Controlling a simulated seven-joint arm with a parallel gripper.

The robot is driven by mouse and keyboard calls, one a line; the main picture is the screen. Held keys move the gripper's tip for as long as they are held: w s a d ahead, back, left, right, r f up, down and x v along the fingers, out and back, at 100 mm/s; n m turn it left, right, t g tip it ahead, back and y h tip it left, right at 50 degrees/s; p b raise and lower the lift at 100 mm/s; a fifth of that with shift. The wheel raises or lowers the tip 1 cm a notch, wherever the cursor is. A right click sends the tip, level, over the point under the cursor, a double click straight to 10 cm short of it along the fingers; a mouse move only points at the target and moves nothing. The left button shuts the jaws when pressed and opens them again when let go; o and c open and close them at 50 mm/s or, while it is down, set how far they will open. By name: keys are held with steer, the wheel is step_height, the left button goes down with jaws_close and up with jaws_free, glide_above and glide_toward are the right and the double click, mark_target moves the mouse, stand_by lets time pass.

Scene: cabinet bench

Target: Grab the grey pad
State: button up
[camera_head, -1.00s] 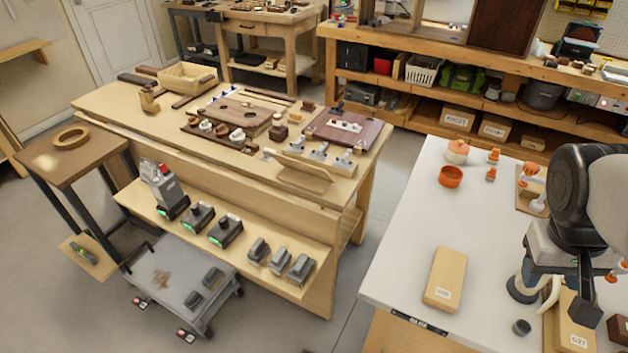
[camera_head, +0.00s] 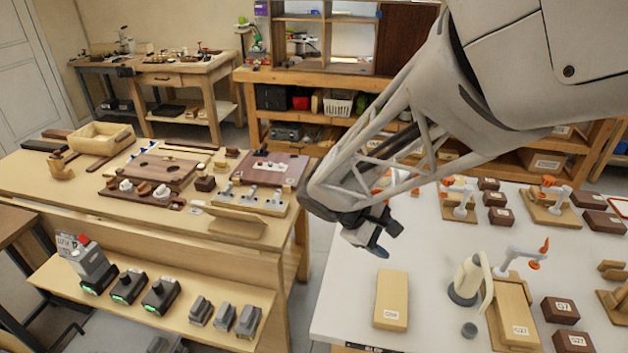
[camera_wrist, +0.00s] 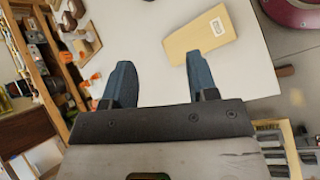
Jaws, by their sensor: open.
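My gripper (camera_head: 378,240) is open and empty in the head view, above the far left part of the white table. In the wrist view my gripper (camera_wrist: 160,82) shows two blue-grey fingers spread apart with only white tabletop between them. A small, dark grey round piece (camera_head: 469,329) lies on the white table near its front, right of a tan block (camera_head: 391,300) and well apart from my gripper. I cannot tell whether it is the grey pad. The tan block also shows in the wrist view (camera_wrist: 200,32), beyond the right finger; the grey piece does not show clearly there.
The white table (camera_head: 345,318) also holds a cream pitcher-like object (camera_head: 467,277), a labelled wooden block (camera_head: 515,315), brown boxes and orange-tipped fixtures. A wooden bench (camera_head: 225,232) at left has several grey and black devices on its lower shelf. A floor gap separates them.

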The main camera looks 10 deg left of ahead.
steer(key=w+a+f+n+t+h, duration=0.1)
steer(key=w+a+f+n+t, duration=0.2)
steer(key=a, duration=0.4)
steer(key=w+a+f+n+t+h, duration=0.1)
steer(key=a+f+n, duration=0.25)
steer(key=a, duration=0.25)
steer(key=n+t+y, duration=0.4)
steer(key=n+t, duration=0.5)
steer(key=n, duration=0.2)
glide_above(197, 303)
steer(key=w+d, duration=0.2)
steer(key=d, duration=0.8)
step_height(197, 303, down, 18)
steer(key=s+a+f+n+t+y, duration=0.1)
steer(key=s+a+f+n+y, duration=0.1)
steer(key=s+a+f, duration=0.1)
steer(key=s+a+f+n+t+y, duration=0.1)
steer(key=s+a+f+n+y, duration=0.1)
steer(key=s+a+f, duration=0.1)
steer(key=s+a+f+n+t+y, duration=0.1)
steer(key=s+a+f+n+y, duration=0.1)
steer(key=s+a+f, duration=0.2)
steer(key=shift+f, duration=0.4)
steer(key=shift+w, duration=0.15)
steer(key=shift+w, duration=1.2)
steer(key=shift+w, duration=2.6)
